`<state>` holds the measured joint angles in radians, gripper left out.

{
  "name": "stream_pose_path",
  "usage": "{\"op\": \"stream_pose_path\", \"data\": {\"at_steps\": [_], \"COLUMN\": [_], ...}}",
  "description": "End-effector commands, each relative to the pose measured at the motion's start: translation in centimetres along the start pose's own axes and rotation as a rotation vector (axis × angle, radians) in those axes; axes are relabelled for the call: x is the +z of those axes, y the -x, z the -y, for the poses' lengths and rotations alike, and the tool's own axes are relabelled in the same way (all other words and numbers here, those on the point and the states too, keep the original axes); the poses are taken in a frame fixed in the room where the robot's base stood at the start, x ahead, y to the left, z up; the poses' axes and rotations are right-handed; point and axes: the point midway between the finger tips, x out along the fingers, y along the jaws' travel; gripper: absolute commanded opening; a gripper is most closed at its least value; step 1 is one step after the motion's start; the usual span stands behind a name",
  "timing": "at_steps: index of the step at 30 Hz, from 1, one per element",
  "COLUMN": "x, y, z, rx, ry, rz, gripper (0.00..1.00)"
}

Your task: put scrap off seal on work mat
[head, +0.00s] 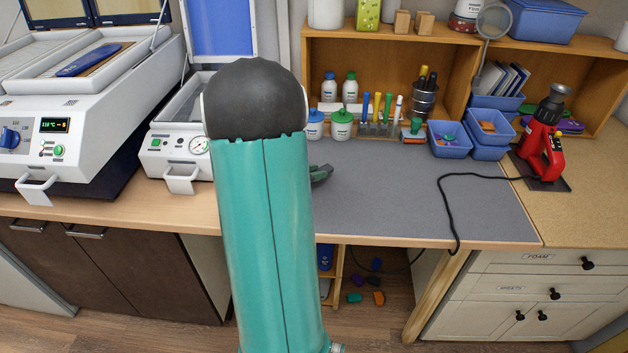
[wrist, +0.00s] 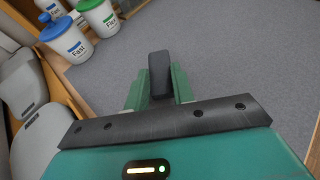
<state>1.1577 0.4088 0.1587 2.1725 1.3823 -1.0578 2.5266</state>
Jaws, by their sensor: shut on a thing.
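My gripper (wrist: 158,88) is shut on a small dark scrap (wrist: 159,72), which stands up between the two green fingers in the wrist view. The grey work mat (wrist: 235,60) spreads below and beyond it; I cannot tell whether the scrap touches the mat. In the head view the work mat (head: 400,205) covers the bench middle. There my arm hides most of the gripper, and only a bit of it (head: 320,173) shows at the arm's right edge, over the mat's left part. The seal on the small white press (head: 180,148) cannot be made out.
White pots with blue and green lids (head: 341,124) stand behind the mat. Blue bins (head: 450,140) are at its back right. A red tool (head: 541,145) stands on the right, its black cable (head: 447,205) crossing the mat. The mat's middle is mostly clear.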

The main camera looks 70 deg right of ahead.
Motion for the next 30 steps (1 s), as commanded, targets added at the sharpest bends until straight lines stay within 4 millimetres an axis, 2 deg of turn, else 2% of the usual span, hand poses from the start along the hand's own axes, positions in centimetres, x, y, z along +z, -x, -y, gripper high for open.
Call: {"op": "stream_pose_path", "data": {"at_steps": [3, 6, 16, 17, 20, 30], "x": [-1.9, -2.8, -3.0, -3.0, -2.9, -2.6], "y": [-0.8, -1.1, -1.2, -1.2, -1.2, -1.1], "z": [0.2, 0.1, 0.1, 0.1, 0.1, 0.1], "rx": [-0.005, -0.002, -0.001, -0.002, -0.002, -0.001], "ry": [0.005, 0.003, 0.001, 0.0, 0.0, 0.0], "rz": [-0.002, -0.002, -0.001, 0.0, -0.001, 0.0], "gripper": [0.04, 0.04, 0.04, 0.28, 0.47, 0.47]}}
